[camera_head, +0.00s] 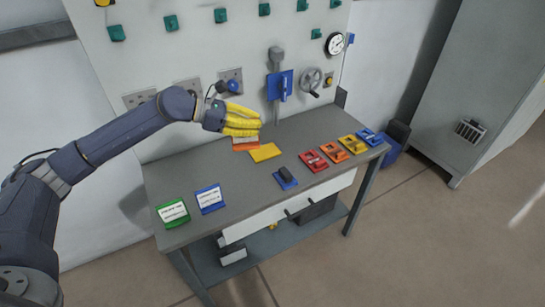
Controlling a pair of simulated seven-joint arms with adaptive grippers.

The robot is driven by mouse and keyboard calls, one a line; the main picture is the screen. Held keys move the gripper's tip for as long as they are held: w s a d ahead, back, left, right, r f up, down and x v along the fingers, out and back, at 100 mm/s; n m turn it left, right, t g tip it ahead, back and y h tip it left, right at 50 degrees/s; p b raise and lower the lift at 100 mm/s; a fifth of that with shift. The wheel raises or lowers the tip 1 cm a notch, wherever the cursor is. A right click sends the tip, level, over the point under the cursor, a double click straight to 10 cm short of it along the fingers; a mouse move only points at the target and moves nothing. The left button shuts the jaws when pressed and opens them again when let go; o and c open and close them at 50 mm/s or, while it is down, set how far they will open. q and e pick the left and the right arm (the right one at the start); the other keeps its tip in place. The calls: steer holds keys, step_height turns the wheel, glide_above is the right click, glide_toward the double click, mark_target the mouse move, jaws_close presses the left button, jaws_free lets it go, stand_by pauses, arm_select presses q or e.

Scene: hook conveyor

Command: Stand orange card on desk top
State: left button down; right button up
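My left gripper (245,120) has yellow fingers and hangs over the back of the grey desk top (240,180). The fingers point to the right and lie close together. An orange card (245,147) shows just below the fingers, near the back edge of the desk. The fingers partly hide it, and I cannot tell whether they touch or hold it. A yellow card (265,152) lies flat just in front of it. A blue card (210,199) and a green card (173,213), both with white labels, are at the desk's left front. My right gripper is out of view.
Blue, red, orange and yellow blocks (352,144) line the desk's right part; a dark object sits on one blue base (285,178). Behind stands a white panel with a blue plate (280,86) and a handwheel (311,78).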

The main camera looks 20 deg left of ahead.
arm_select(q)
steer(key=shift+s+d+r, duration=0.3)
steer(key=shift+s+d, duration=0.1)
steer(key=shift+s, duration=0.05)
steer(key=shift+s+d+f+m+g, duration=0.1)
steer(key=shift+s+d+m+g, duration=0.1)
steer(key=shift+s+m+g, duration=0.15)
step_height(320, 180, down, 20)
steer(key=shift+r, duration=0.1)
steer(key=c, duration=2)
jaws_free()
steer(key=o, duration=0.4)
